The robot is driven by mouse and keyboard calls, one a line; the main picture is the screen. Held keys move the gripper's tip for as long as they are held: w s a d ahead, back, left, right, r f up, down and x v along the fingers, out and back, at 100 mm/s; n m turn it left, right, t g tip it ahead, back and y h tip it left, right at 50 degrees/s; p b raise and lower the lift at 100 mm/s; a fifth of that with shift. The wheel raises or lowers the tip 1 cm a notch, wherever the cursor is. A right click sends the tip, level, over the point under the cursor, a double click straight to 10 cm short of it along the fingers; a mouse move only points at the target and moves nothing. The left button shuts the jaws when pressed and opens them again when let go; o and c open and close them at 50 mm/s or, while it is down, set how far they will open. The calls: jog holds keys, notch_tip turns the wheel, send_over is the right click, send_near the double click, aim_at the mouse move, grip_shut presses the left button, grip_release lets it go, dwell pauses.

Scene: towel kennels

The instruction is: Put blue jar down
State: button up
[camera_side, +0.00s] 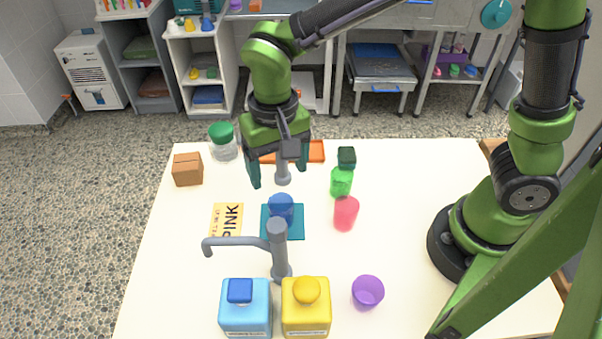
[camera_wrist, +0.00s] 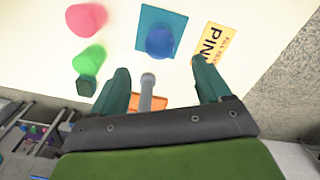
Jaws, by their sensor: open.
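The blue jar (camera_side: 281,205) stands on a teal square mat (camera_side: 297,234) in the middle of the white table. In the wrist view the blue jar (camera_wrist: 160,41) is on the teal mat (camera_wrist: 148,18), just beyond the fingertips. My gripper (camera_side: 279,175) is open and empty, behind and above the jar in the side view, its fingers pointing down. In the wrist view the gripper's (camera_wrist: 160,66) two teal fingers are spread wide and apart from the jar. A grey post (camera_wrist: 147,90) shows between the fingers.
A red cup (camera_side: 346,213) and green bottle (camera_side: 342,182) stand right of the mat, a yellow PINK card (camera_side: 226,220) left. A grey tap (camera_side: 278,250), blue bottle (camera_side: 245,310), yellow bottle (camera_side: 306,310) and purple cup (camera_side: 368,292) are in front. An orange tray (camera_side: 316,151) lies behind.

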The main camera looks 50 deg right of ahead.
jog(key=s+d+r+t+y, duration=0.1)
jog(key=s+d+r+t, duration=0.2)
jog(key=d, duration=0.5)
jog(key=s+d+r+t+y, duration=0.1)
jog(key=s+d+r+t, duration=0.3)
jog(key=d+r, duration=0.3)
jog(key=shift+s+d+r, duration=0.4)
jog(key=shift+s+d, duration=0.1)
jog(key=shift+d, duration=0.5)
